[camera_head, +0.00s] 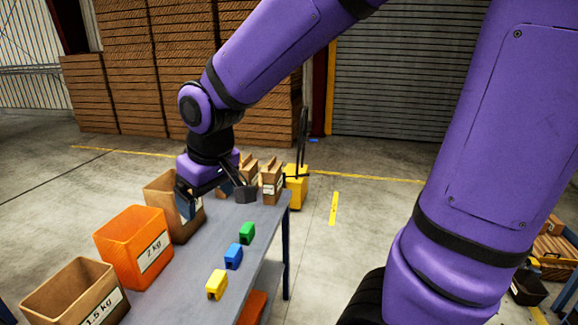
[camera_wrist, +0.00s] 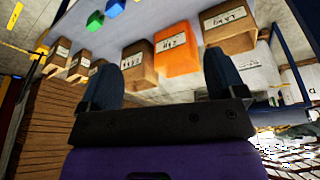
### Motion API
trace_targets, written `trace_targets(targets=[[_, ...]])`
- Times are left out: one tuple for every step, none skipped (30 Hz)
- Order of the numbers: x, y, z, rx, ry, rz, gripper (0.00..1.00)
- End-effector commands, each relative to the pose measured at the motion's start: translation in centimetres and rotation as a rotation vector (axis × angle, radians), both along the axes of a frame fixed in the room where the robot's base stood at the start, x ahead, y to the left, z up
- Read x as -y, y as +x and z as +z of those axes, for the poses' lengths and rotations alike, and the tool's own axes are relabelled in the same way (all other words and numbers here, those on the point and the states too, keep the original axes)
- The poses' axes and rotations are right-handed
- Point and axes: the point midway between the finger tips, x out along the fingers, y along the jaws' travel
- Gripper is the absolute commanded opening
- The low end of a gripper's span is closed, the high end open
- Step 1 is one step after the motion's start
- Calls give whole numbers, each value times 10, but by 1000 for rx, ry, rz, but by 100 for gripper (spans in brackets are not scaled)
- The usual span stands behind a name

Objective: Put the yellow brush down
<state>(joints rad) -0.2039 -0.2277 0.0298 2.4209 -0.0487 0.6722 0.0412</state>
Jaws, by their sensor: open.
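The yellow brush (camera_head: 217,285), a small blocky piece, lies on the grey table (camera_head: 190,285) near its right edge, nearest of a row of three. A blue one (camera_head: 233,257) and a green one (camera_head: 247,233) lie behind it. My gripper (camera_head: 216,202) is open over the far part of the table, beside a brown box (camera_head: 160,187), well apart from the yellow brush. In the wrist view my gripper (camera_wrist: 157,80) has its fingers spread with nothing held between them. The blue piece (camera_wrist: 95,21) and the green piece (camera_wrist: 114,8) show beyond.
An orange "2 kg" box (camera_head: 132,247) and a brown "1.5 kg" box (camera_head: 75,295) stand along the table's left side. Smaller brown boxes (camera_head: 271,180) stand at the far end. A yellow object (camera_head: 296,186) is behind them. Floor right of the table is open.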

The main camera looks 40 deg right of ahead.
Motion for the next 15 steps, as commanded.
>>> trace_targets(targets=[[10,-11,13,24,7,-24,89],[15,-17,19,33,10,-37,89],[22,-26,27,46,13,-53,89],[27,-33,33,55,16,-65,89],[31,-40,38,65,19,-76,89],[37,-50,45,78,24,-92,89],[42,-57,49,87,27,-105,89],[46,-64,54,97,30,-117,89],[51,-74,59,109,34,-133,89],[54,-82,63,119,38,-143,89],[57,-89,66,127,41,-154,89],[61,-98,69,138,44,-167,89],[63,-104,71,145,46,-176,89],[65,-110,73,151,49,-184,89],[68,-116,76,160,50,-193,89]])
